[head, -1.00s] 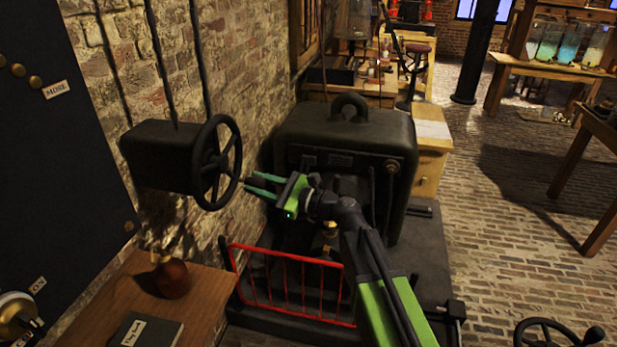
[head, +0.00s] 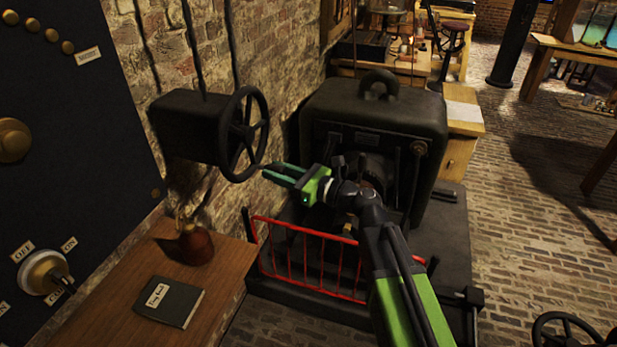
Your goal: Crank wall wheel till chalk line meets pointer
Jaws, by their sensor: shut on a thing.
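The dark spoked wall wheel (head: 247,133) stands upright on the right side of a black box (head: 186,126) mounted on the brick wall. My gripper (head: 267,172), with green fingers, reaches in from the right at the wheel's lower right rim. Its fingertips are shut on the wheel's crank handle, which is small and mostly hidden between them. I cannot make out the chalk line or the pointer in this view.
A large black machine (head: 372,120) stands right behind my arm. A red railing (head: 305,262) runs below my gripper. Brick floor is open at right.

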